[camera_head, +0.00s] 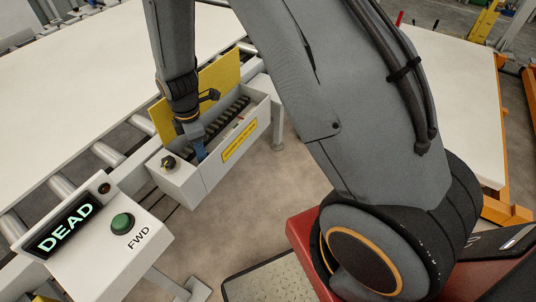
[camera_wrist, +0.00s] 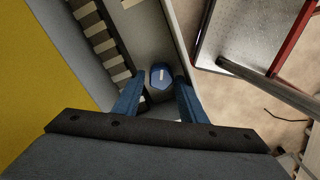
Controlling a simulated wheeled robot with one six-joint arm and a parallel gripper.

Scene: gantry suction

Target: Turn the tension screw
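The tension screw, a blue hexagonal head with a white mark (camera_wrist: 161,76), shows in the wrist view inside a narrow grey box. My gripper (camera_wrist: 159,88) is open, its two blue fingers on either side of the screw head with a visible gap on both sides. I cannot tell how deep the fingertips are relative to the head. In the head view my gripper (camera_head: 201,153) points down into the open grey box (camera_head: 206,180), and the screw is hidden there.
A raised yellow lid (camera_head: 222,76) stands along the box's far side. A panel with a lit DEAD sign (camera_head: 64,230) and green FWD button (camera_head: 122,223) stands at lower left.

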